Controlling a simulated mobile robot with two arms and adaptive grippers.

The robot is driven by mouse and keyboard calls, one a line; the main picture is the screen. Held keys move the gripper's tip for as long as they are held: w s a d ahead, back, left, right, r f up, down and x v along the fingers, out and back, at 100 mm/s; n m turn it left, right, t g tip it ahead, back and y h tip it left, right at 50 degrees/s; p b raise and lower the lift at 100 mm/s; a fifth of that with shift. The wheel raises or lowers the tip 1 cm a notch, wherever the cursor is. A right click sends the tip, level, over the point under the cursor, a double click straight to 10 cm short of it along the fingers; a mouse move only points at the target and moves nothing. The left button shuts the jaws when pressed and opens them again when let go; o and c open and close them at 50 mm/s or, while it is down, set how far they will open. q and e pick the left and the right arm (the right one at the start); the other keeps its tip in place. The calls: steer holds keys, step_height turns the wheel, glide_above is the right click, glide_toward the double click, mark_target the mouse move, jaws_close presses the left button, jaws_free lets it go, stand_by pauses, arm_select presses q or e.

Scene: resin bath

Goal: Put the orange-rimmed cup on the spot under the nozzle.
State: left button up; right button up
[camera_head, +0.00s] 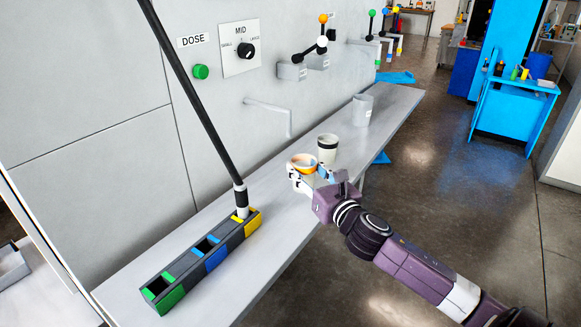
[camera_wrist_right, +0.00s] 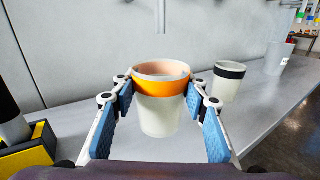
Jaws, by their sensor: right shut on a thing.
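The orange-rimmed cup (camera_head: 302,161) is pale with an orange band, and it stands upright in the wrist view (camera_wrist_right: 160,115). My right gripper (camera_head: 316,174) has its blue-padded fingers on either side of the cup at the band and is shut on it. The cup is over the bench; I cannot tell whether its base touches the top. The nozzle (camera_head: 270,106) is a thin white pipe from the wall, bent down at its end; its tip is at the top of the wrist view (camera_wrist_right: 162,16), beyond the cup. No mark under it is visible. My left gripper is not in view.
A black-banded cup (camera_head: 327,149) and a grey jug (camera_head: 362,110) stand farther along the bench (camera_head: 392,105). A holder with green, blue and yellow sections (camera_head: 190,268) is nearer, with a long black rod (camera_head: 195,95) in its yellow end. A green button (camera_head: 201,71) and dial (camera_head: 245,50) are on the wall.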

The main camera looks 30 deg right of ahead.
steer(key=w, duration=0.2)
steer(key=w+b, duration=0.1)
steer(key=w, duration=0.2)
steer(key=w+d, duration=0.1)
steer(key=w, duration=0.2)
steer(key=shift+w, duration=0.25)
steer(key=shift+w+f+b, duration=0.1)
steer(key=shift+f+b, duration=0.2)
steer(key=shift+b, duration=0.2)
step_height(320, 180, down, 3)
steer(key=b, duration=0.3)
steer(key=shift+f, duration=0.1)
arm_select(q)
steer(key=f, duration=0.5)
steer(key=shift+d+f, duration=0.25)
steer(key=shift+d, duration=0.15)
arm_select(e)
steer(key=o, duration=0.9)
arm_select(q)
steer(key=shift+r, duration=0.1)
